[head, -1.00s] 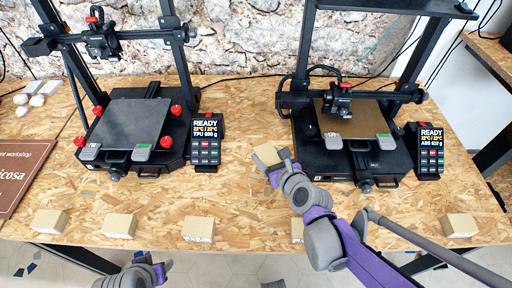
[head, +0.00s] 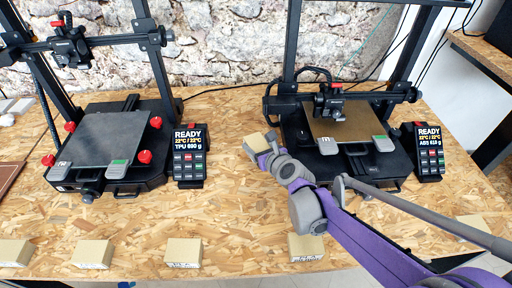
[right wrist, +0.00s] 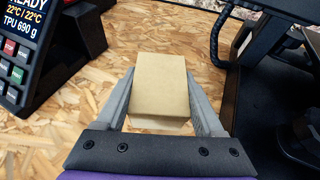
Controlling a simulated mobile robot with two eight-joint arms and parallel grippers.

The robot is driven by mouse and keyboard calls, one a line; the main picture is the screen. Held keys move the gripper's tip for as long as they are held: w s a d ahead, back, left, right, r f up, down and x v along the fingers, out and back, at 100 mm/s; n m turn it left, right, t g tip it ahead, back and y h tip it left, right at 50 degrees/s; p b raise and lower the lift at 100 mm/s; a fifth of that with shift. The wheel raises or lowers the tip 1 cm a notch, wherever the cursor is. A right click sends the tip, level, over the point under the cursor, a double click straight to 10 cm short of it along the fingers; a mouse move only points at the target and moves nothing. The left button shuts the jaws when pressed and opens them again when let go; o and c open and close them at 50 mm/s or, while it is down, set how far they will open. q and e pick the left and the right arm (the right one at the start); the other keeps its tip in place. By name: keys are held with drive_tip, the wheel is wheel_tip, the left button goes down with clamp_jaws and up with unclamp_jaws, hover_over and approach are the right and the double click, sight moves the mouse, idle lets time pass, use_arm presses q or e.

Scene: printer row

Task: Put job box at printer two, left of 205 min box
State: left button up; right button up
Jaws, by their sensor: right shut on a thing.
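My right gripper (head: 262,146) is shut on a tan job box (head: 256,143), between the two printers. In the right wrist view the box (right wrist: 161,85) sits between both fingers, over bare table; I cannot tell whether it touches the table. The left printer (head: 110,150) has a screen reading TPU 690 g. The right printer (head: 340,130) has a screen reading ABS, and the box is just left of it. Similar boxes (head: 183,252) (head: 306,247) stand along the table's front edge; their labels are unreadable, so I cannot identify the 205 min box. My left gripper is out of view.
The left control screen (head: 189,155) stands left of the held box. The right one (head: 428,150) stands right of the right printer. Bare wood tabletop (head: 225,210) lies between the printers and the front boxes. A stone wall (head: 220,45) stands behind.

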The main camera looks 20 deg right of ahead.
sight(256, 147)
drive_tip(key=shift+w+d, duration=0.2)
drive_tip(key=shift+w, duration=0.35)
drive_tip(key=shift+w+d, duration=0.15)
drive_tip(key=shift+w, duration=0.35)
drive_tip(key=shift+w+f, duration=0.25)
drive_tip(key=shift+f, duration=0.05)
drive_tip(key=shift+f+b, duration=0.6)
drive_tip(key=shift+f, duration=0.85)
drive_tip(key=shift+s+f, duration=0.1)
drive_tip(key=shift+f, duration=0.15)
drive_tip(key=o, duration=1.5)
